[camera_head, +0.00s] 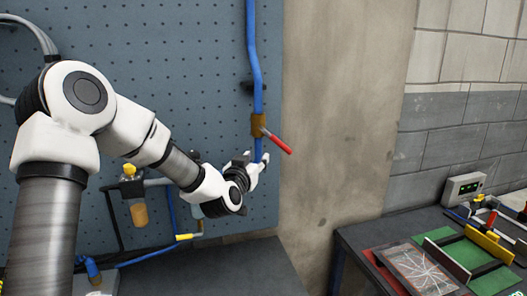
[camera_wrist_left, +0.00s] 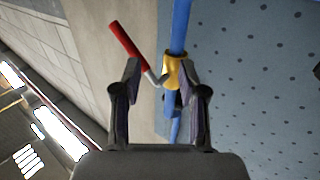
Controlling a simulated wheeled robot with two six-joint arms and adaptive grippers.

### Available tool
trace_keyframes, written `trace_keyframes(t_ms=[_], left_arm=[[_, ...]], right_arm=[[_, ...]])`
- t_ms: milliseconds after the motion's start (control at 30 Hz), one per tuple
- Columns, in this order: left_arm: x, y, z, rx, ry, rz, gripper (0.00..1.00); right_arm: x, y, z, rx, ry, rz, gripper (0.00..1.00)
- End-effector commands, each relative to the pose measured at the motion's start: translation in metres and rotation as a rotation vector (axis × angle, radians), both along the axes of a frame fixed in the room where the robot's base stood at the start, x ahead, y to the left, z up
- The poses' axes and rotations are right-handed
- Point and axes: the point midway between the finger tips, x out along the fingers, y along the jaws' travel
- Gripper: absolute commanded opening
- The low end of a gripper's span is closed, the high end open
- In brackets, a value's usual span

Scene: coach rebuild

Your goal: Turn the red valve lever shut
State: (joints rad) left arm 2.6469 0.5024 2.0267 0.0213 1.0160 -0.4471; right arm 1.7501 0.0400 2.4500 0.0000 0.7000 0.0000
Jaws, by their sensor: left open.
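The red valve lever (camera_head: 276,141) sticks out to the right and slightly down from a brass valve (camera_head: 257,125) on a vertical blue pipe (camera_head: 254,60). In the left wrist view the red lever (camera_wrist_left: 128,44) angles up and left from the yellow brass valve (camera_wrist_left: 174,70), on a thin metal stem. My left gripper (camera_head: 258,168) is just below the valve, in front of the pipe. In the left wrist view its open fingers (camera_wrist_left: 160,82) frame the valve and the stem, with nothing clamped between them. I cannot tell whether a finger touches the lever. My right gripper is not in view.
A blue perforated panel (camera_head: 180,60) stands behind the pipe. A filter unit with an amber bowl (camera_head: 138,213) hangs at lower left. A dark table (camera_head: 350,240) at right carries a green and red fixture (camera_head: 466,252) and a control box (camera_head: 463,189). The wall right of the lever is clear.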

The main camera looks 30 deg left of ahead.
Motion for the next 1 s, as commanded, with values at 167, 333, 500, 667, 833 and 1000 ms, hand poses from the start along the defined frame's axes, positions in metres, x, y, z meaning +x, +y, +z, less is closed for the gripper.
trace_keyframes(t_ms=[167, 333, 500, 667, 833, 1000], left_arm=[[-0.037, -0.009, 0.0, -0.003, -0.002, 0.0, 0.42], [-0.048, -0.012, 0.0, 0.0, -0.002, 0.0, 0.42], [-0.048, -0.012, 0.0, -0.001, -0.001, 0.0, 0.42], [-0.048, -0.012, 0.001, -0.075, -0.025, 0.002, 0.0], [-0.051, -0.003, 0.017, -0.509, -0.239, 0.025, 0.0], [-0.057, 0.01, 0.04, -1.112, -0.603, -0.029, 0.0]], right_arm=[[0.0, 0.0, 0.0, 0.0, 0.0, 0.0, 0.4], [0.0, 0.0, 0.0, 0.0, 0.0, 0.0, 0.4], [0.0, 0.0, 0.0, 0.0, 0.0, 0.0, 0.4], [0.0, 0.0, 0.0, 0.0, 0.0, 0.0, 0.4], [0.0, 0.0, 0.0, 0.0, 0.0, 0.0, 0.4], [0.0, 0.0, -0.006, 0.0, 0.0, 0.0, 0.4]])
